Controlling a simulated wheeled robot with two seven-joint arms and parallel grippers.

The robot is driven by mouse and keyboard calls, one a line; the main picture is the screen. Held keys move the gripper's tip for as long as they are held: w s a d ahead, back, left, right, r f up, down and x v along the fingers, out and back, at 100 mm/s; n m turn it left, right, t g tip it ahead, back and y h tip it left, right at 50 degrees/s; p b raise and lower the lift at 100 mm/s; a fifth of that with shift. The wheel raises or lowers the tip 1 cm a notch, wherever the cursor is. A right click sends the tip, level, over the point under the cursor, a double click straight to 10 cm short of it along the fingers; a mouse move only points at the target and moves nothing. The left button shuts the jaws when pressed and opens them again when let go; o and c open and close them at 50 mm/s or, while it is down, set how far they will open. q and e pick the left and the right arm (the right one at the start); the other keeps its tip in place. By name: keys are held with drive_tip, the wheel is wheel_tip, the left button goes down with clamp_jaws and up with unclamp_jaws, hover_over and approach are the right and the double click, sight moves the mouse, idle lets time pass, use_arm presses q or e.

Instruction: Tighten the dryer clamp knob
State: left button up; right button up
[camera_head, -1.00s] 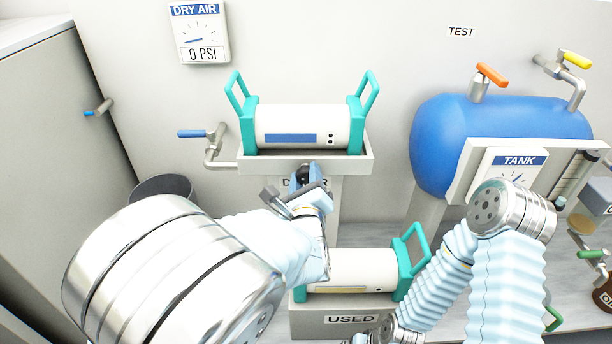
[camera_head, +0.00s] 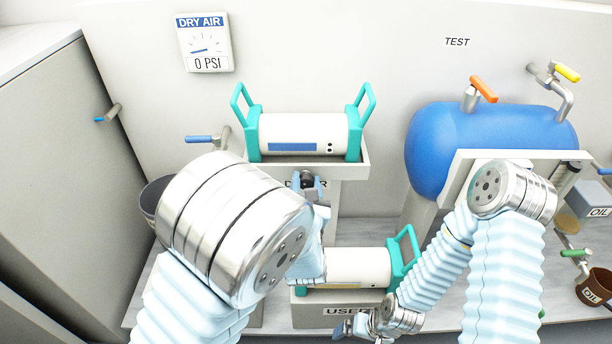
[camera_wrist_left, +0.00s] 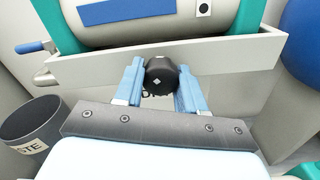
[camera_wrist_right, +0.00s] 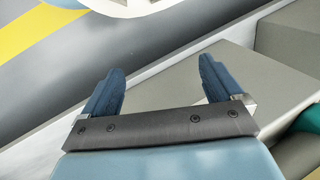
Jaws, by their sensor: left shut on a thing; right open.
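The dryer clamp knob (camera_head: 306,180) is black and round, on the front of the dryer stand below its tray. In the left wrist view the knob (camera_wrist_left: 162,76) sits between the two blue fingers. My left gripper (camera_wrist_left: 161,68) is shut on it, one finger on each side. The dryer (camera_head: 302,133), a white cylinder with teal end handles, lies in the tray (camera_head: 352,172) above the knob. My left arm covers part of the stand and its label. My right gripper (camera_wrist_right: 160,75) is open and empty, low at the front, away from the knob.
A second white cylinder (camera_head: 358,266) with teal handles lies on the USED stand below. A blue tank (camera_head: 435,150) stands at right. A blue-handled valve (camera_head: 200,139) is left of the dryer, and a waste bin (camera_wrist_left: 30,125) stands below it.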

use_arm(q)
drive_tip(key=shift+s+r+m+p, duration=0.1)
drive_tip(key=shift+m+p, duration=0.7)
drive_tip(key=shift+m, duration=0.1)
drive_tip(key=m+p, duration=0.3)
drive_tip(key=shift+m, duration=0.3)
drive_tip(key=shift+a+f+m+p, duration=0.1)
drive_tip(key=shift+f+m+p, duration=0.15)
drive_tip(key=shift+m+p, duration=0.35)
drive_tip(key=o, duration=1.1)
drive_tip(key=shift+r, duration=0.1)
drive_tip(key=shift+c, duration=0.2)
drive_tip(key=s+p, duration=0.2)
drive_tip(key=s, duration=1.1)
drive_tip(key=shift+s+p, duration=0.3)
drive_tip(key=shift+s, duration=0.1)
